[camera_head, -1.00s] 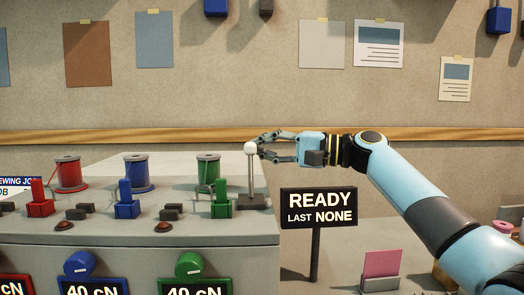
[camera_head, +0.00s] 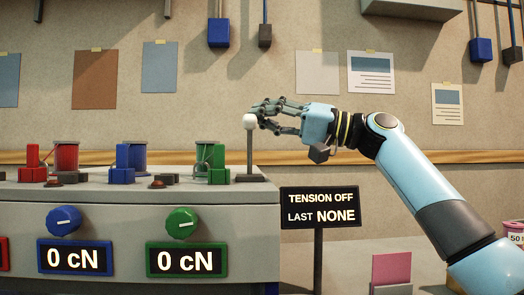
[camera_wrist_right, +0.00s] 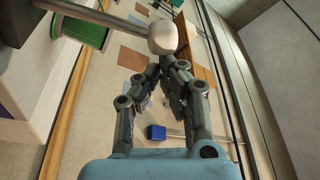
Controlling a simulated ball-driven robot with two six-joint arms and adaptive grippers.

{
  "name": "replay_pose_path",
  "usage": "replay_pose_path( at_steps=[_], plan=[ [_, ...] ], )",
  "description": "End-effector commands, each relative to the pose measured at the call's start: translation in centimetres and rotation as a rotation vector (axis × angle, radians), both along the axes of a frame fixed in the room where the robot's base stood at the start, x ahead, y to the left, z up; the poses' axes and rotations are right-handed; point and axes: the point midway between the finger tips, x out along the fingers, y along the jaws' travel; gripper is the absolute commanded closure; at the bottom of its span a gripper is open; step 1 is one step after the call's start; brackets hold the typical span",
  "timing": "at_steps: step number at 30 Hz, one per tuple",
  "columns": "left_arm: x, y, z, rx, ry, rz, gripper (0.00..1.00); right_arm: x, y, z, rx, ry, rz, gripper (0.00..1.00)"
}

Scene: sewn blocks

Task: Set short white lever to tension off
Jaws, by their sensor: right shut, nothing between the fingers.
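The short white lever (camera_head: 250,121) has a white ball knob on a thin grey rod. It stands roughly upright at the right end of the grey machine top. In the right wrist view its knob (camera_wrist_right: 163,38) is just beyond my fingertips; I cannot tell if they touch it. My right gripper (camera_head: 262,110) is shut and empty, beside and slightly above the knob. It also shows in the right wrist view (camera_wrist_right: 163,72). The black sign (camera_head: 319,206) reads "TENSION OFF, LAST NONE". Two displays (camera_head: 75,258) (camera_head: 186,260) read 0 cN. My left gripper is not in view.
Red (camera_head: 66,158), blue (camera_head: 132,156) and green (camera_head: 207,156) spools stand on the machine top. Blue (camera_head: 64,220) and green (camera_head: 182,223) dials are on its front. A pink card (camera_head: 391,268) stands right of the sign.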

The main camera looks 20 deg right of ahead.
Motion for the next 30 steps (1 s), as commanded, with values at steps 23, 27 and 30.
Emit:
replay_pose_path(
  at_steps=[23,27,30],
  plan=[
    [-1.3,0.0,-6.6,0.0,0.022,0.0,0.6,-3.0,0.9,-0.2,-0.079,-0.266,0.002,1.0],
    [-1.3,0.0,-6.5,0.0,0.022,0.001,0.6,-3.0,0.9,-0.2,-0.079,-0.265,0.004,1.0],
    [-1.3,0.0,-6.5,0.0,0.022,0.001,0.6,-3.0,0.9,-0.2,-0.08,-0.263,0.004,1.0]
  ],
)
